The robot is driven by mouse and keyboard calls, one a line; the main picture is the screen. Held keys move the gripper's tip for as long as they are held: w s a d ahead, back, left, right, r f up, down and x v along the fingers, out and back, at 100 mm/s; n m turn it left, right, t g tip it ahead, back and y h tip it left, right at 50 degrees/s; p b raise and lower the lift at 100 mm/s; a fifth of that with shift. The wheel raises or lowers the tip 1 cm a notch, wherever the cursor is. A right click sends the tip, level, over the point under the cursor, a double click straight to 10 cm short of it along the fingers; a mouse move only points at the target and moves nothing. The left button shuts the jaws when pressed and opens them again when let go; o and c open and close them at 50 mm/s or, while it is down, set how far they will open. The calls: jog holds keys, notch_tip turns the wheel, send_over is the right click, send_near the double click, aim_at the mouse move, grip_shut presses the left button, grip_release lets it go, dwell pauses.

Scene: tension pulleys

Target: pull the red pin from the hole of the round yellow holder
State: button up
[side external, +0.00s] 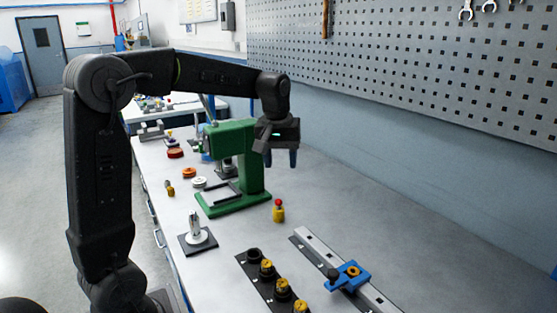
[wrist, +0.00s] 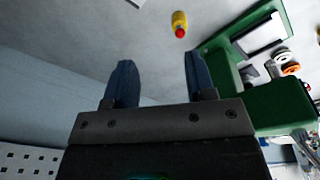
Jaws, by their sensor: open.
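The round yellow holder (side external: 278,214) stands upright on the grey table, in front of the green machine. The red pin (side external: 278,202) sits in its top, with its red head showing. In the wrist view the yellow holder (wrist: 179,19) and the red pin (wrist: 180,32) are at the top, beyond the fingertips. My gripper (side external: 281,160) is open and empty, in the air above the table and higher than the pin. Its two blue fingers (wrist: 156,75) are spread apart in the wrist view, and neither touches the pin. The pin's shaft is hidden inside the holder.
The green machine (side external: 236,165) stands close behind the holder. A black strip with several yellow-topped parts (side external: 266,267) and a rail with a blue block (side external: 349,277) lie nearer the camera. A silver part on a black plate (side external: 197,238) is at left. Table right of the holder is clear.

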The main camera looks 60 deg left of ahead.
aim_at(278, 199)
jog(key=w+a+f+n+g, duration=0.2)
jog(key=w+a+f+n, duration=0.25)
jog(key=a, duration=0.45)
jog(key=shift+m+h, duration=0.3)
jog(key=shift+m, duration=0.15)
jog(key=f, duration=1.3)
jog(key=shift+d+f, duration=0.3)
jog(key=shift+f, duration=0.05)
jog(key=shift+c, duration=0.4)
grip_shut()
